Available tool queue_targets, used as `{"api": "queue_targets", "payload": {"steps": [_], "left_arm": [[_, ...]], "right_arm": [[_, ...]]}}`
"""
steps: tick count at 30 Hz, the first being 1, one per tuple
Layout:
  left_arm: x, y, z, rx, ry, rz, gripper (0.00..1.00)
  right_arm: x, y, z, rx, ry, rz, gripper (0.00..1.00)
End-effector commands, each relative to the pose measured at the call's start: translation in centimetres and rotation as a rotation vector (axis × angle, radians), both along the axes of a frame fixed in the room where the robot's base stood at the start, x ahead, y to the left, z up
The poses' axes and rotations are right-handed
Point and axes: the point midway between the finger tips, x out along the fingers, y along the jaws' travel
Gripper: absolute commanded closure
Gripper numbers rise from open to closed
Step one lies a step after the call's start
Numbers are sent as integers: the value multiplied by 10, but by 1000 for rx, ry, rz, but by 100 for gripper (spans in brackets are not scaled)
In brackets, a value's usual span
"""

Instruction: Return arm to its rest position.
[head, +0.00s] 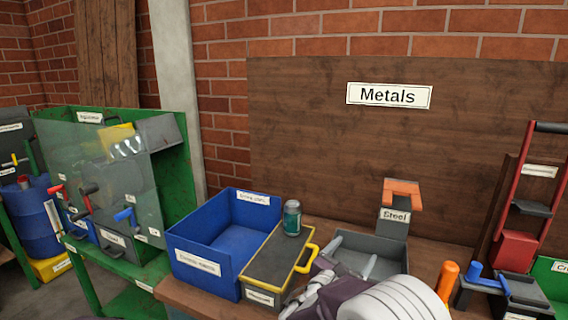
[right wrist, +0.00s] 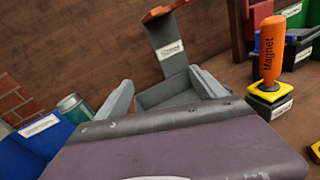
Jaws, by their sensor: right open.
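My right gripper (head: 349,259) reaches in from the bottom of the head view, its purple body and white arm covering the front of the table. It is open, with nothing between its fingers. In the right wrist view the two grey fingers (right wrist: 162,80) stand apart in front of the grey steel bin (right wrist: 158,97). In the head view this bin (head: 404,262) lies around and behind the fingertips; the body hides its front. I cannot tell how high the fingers are above it. My left gripper is not in view.
A blue bin (head: 206,267), a dark box with a yellow handle (head: 312,257) and a teal can (head: 292,219) stand left of the gripper. An orange magnet handle (head: 447,281) is close on the right, before a red frame (head: 516,248). A green machine (head: 178,170) stands far left.

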Motion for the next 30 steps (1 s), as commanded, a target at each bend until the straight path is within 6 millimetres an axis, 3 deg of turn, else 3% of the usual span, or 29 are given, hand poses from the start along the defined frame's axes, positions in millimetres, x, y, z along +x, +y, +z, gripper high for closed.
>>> {"api": "queue_targets", "payload": {"steps": [4,6,9,12,15,19,23,24,25,30], "left_arm": [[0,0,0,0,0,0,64],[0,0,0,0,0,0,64],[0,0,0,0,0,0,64],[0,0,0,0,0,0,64],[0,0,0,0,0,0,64],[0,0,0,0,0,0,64],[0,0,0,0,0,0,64],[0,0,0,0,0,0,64],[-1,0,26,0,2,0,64],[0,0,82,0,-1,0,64]], "right_arm": [[-54,-92,-22,207,53,-290,20],[-100,-131,-47,376,76,-476,20],[-177,-154,-93,691,75,-769,20],[-241,-133,-138,1040,10,-1054,20],[-273,-94,-166,1329,-88,-1275,20],[-284,-43,-186,1618,-231,-1496,20],[-275,-4,-196,1850,-422,-1694,20],[-258,1,-194,1941,-532,-1722,20],[-261,0,-168,1928,-518,-1720,20],[-262,0,-113,1920,-508,-1716,20]]}}
